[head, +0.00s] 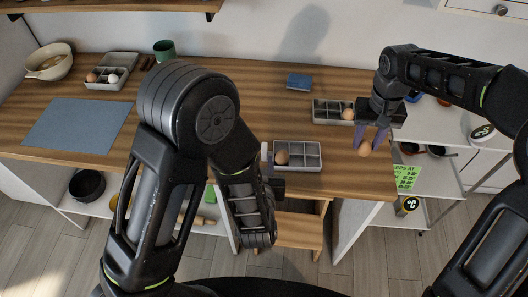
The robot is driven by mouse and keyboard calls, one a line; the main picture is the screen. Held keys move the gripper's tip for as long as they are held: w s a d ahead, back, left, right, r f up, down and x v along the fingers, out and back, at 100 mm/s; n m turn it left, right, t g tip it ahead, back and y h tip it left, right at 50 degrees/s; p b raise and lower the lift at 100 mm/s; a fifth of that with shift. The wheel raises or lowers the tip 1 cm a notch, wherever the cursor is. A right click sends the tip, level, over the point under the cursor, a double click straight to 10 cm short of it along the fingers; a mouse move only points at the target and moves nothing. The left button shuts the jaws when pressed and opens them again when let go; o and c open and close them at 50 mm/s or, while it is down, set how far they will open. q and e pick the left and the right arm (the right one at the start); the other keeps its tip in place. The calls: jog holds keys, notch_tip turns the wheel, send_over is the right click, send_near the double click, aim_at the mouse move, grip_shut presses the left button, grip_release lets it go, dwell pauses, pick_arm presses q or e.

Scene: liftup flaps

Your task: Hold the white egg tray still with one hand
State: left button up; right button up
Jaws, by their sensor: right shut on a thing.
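A light grey-white egg tray (307,165) with square pockets sits near the front edge of the wooden counter. One brown egg (281,157) lies in its left part. My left gripper (267,158) is at the tray's left end, mostly hidden by my own arm; whether its fingers grip the tray cannot be seen. My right gripper (372,137), with purple fingers pointing down, is shut on a brown egg (364,150), to the right of the tray.
A blue-grey mat (75,127) lies at left, a blue box (299,82) at the back. A white shelf cart stands at right.

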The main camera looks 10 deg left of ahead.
aim_at(265, 143)
pick_arm(q)
jog(key=x, duration=1.1)
jog(key=shift+w, duration=0.25)
jog(key=shift+c, duration=0.5)
grip_shut()
jog(key=shift+o, duration=1.4)
grip_release()
jog(key=shift+c, duration=0.4)
grip_shut()
